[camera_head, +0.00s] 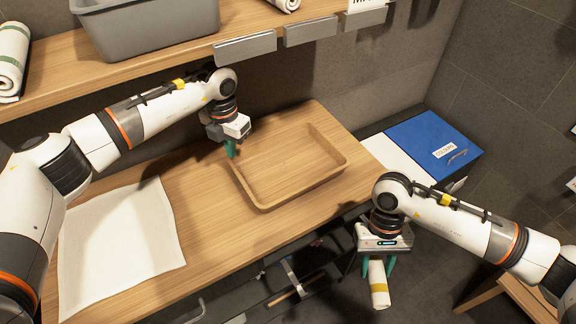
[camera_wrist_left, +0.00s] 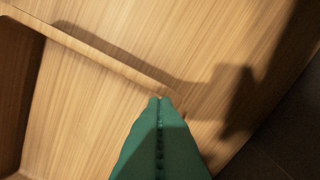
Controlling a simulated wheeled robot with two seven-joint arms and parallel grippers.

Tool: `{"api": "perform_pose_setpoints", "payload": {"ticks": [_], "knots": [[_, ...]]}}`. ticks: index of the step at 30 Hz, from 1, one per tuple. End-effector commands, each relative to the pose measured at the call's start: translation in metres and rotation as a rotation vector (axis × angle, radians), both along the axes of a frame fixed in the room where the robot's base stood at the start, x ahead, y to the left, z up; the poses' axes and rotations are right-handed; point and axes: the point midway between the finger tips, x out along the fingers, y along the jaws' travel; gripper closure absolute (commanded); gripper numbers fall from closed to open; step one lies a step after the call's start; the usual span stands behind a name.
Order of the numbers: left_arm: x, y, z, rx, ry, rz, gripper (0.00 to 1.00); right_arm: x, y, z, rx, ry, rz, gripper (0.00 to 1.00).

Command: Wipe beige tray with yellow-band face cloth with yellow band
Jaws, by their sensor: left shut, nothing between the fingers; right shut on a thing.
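The beige tray (camera_head: 290,168) is wooden-looking and empty, and it lies on the wooden counter. Its edge also shows in the left wrist view (camera_wrist_left: 95,50). My left gripper (camera_head: 231,150) is shut and empty at the tray's left rim; in the left wrist view its green fingers (camera_wrist_left: 159,100) meet close to the rim. I cannot tell whether they touch it. My right gripper (camera_head: 379,272) is shut on a rolled white cloth with a yellow band (camera_head: 379,285). It holds the cloth hanging down, off the counter's front right edge.
A white towel (camera_head: 120,240) lies flat on the counter's left part. A shelf above carries a grey bin (camera_head: 150,28) and rolled towels (camera_head: 12,60). A blue-lidded box (camera_head: 435,143) stands at the right. Wooden counter (camera_head: 200,215) is bare between towel and tray.

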Motion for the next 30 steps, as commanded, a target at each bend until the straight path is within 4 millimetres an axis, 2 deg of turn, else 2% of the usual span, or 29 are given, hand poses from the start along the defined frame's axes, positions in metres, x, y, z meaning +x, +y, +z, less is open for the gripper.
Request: {"api": "perform_pose_setpoints", "payload": {"ticks": [14, 30], "knots": [[0.000, 0.000, -0.001, 0.000, 0.000, 0.000, 1.00, 0.000, 0.000, -0.001, 0.000, 0.000, 0.000, 0.78], [0.000, 0.000, -0.012, 0.000, 0.000, 0.000, 1.00, 0.000, 0.000, -0.009, 0.000, 0.000, 0.000, 0.78]]}}
